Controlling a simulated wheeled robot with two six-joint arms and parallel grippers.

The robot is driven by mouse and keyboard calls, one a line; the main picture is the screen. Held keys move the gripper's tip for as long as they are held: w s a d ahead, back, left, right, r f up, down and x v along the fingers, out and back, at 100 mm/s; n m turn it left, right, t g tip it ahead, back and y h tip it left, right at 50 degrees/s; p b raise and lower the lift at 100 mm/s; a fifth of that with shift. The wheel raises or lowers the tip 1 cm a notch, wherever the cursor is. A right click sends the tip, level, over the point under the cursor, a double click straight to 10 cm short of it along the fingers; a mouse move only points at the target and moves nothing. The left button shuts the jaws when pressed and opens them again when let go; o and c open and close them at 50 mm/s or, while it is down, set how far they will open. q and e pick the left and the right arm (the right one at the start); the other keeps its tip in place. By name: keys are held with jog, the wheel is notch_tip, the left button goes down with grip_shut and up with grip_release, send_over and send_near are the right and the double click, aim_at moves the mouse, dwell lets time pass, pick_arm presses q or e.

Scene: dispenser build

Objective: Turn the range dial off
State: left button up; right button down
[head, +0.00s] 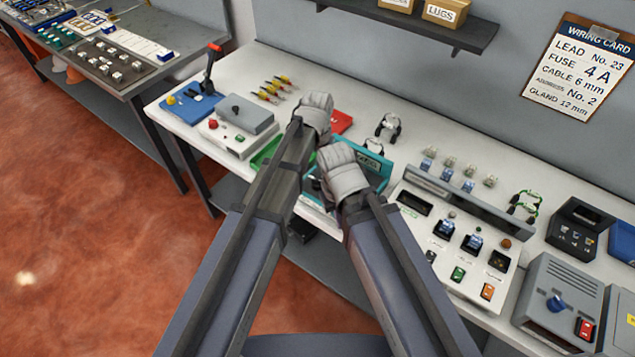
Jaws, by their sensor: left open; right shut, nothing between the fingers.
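I cannot tell for sure which control is the range dial. A teal item (374,164) with a dark strip lies on the bench, largely hidden by my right gripper, so any dial on it is covered. A blue knob (556,303) shows on a grey box at the lower right, far from both grippers. My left gripper (316,112) is open above the back of the bench, beside a red item. My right gripper (342,172) is shut and empty, over the teal item; contact cannot be told.
A grey panel (455,240) with several switches stands right of my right arm. A red-handled lever (209,70) and a grey-lidded box (245,116) stand on the left. A green tray (268,152) is partly behind my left arm. A shelf (430,29) overhangs the back.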

aim_at(318, 181)
pick_arm(q)
notch_tip(318, 181, down, 6)
jog(key=b, duration=0.4)
jog(key=shift+r+b, duration=0.2)
jog(key=shift+b, duration=0.15)
grip_shut()
